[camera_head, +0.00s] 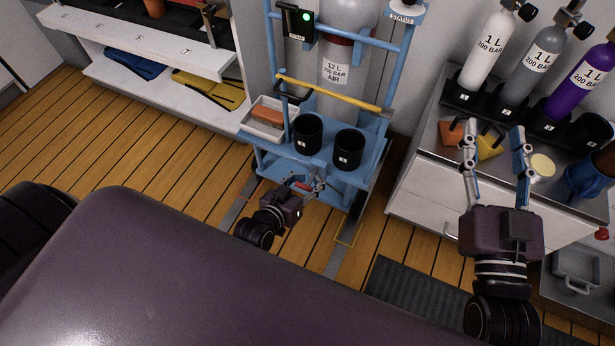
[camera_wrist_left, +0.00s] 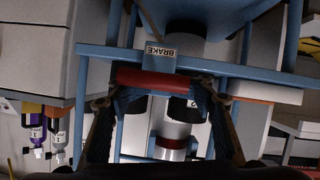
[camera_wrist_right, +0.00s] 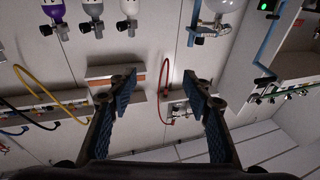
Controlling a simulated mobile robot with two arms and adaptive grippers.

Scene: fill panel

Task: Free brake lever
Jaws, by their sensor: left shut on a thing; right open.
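The brake lever (camera_wrist_left: 155,79) is a red horizontal bar under a BRAKE label (camera_wrist_left: 160,51) on the blue trolley frame, seen in the left wrist view. In the head view the lever is mostly hidden by the gripper. My right gripper (camera_head: 494,130) is open and empty, raised in front of the right-hand counter.
The trolley carries a large grey cylinder (camera_head: 345,50), two black cups (camera_head: 308,133) and a white tray (camera_head: 249,124). The counter (camera_head: 425,160) at right holds several small cylinders and coloured blocks. Wooden floor (camera_head: 110,140) is clear at left.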

